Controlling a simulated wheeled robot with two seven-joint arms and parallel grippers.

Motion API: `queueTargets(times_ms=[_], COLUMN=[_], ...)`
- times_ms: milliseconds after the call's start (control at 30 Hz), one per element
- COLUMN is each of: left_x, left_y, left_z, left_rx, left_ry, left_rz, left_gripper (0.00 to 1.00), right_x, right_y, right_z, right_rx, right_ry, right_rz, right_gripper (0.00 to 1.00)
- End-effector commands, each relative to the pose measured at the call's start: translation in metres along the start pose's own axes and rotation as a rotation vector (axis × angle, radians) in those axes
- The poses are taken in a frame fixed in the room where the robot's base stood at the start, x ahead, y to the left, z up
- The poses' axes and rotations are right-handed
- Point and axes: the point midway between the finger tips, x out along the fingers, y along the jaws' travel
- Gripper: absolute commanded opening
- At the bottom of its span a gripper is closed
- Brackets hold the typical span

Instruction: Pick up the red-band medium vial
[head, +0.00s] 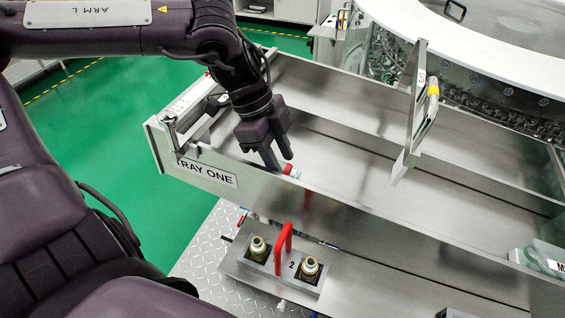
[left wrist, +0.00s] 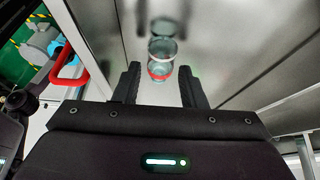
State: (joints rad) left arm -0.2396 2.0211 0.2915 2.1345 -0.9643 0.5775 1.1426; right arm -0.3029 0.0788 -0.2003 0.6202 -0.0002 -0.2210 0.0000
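The red-band vial (head: 292,171) is a small clear vial with a red band, inside the metal tray labelled TRAY ONE (head: 207,173), near its left end. It also shows in the left wrist view (left wrist: 160,58), just beyond the fingertips and between their lines, with the band on the side nearer me. My left gripper (head: 280,160) reaches down into the tray beside the vial. Its two fingers are apart and nothing is clamped between them; it also shows in the left wrist view (left wrist: 158,78). In the head view the fingers partly hide the vial. My right gripper is not in view.
A yellow-marked metal divider (head: 418,115) stands up in the tray to the right. In front of the tray wall is a block with a red handle (head: 284,245) and two capped fittings. More glassware (head: 540,262) lies at the right edge. The tray floor around the vial is largely clear.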

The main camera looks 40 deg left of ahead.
Motion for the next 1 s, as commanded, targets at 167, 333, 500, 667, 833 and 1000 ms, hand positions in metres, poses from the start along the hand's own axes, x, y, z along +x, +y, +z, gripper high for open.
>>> queueTargets(times_ms=[167, 333, 500, 667, 833, 1000], left_x=[0.017, 0.02, 0.019, 0.019, 0.019, 0.018], left_y=[0.0, 0.0, 0.0, 0.0, 0.0, -0.001], left_z=[0.0, 0.0, 0.0, 0.0, 0.0, 0.0], left_rx=[0.001, 0.001, 0.001, 0.001, 0.001, 0.001], left_ry=[-0.001, 0.0, 0.0, 0.0, 0.0, 0.0], left_rz=[0.001, -0.001, -0.001, -0.001, -0.001, -0.002], left_gripper=[0.37, 0.37, 0.3, 0.09, 0.04, 0.04], right_x=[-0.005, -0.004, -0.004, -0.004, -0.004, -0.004], right_y=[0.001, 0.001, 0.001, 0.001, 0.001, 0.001], right_z=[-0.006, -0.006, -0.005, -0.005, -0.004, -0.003], right_rx=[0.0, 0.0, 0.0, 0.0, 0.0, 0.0], right_ry=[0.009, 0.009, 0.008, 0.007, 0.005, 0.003], right_rz=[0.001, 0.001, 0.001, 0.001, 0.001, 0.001], right_gripper=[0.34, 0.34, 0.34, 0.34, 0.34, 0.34])
